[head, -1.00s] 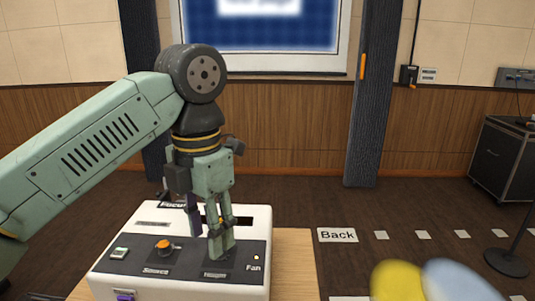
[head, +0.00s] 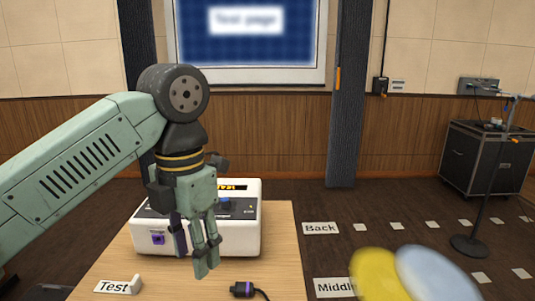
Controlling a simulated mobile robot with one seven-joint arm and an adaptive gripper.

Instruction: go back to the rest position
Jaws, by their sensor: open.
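My gripper (head: 193,252) points down in the head view. Its fingers are apart, with nothing seen between them. It hangs in front of a white projector-like box (head: 236,238) and hides part of its front and top. The box stands on a wooden table (head: 275,262). A purple socket (head: 158,239) shows on its front, and a blue knob and a lit yellow display show on top. I cannot tell how far the fingertips are above the table.
A blurred yellow shape (head: 378,275) and pale blue shape (head: 432,272) are close at lower right. A stand (head: 470,245) and black case (head: 484,160) are right.

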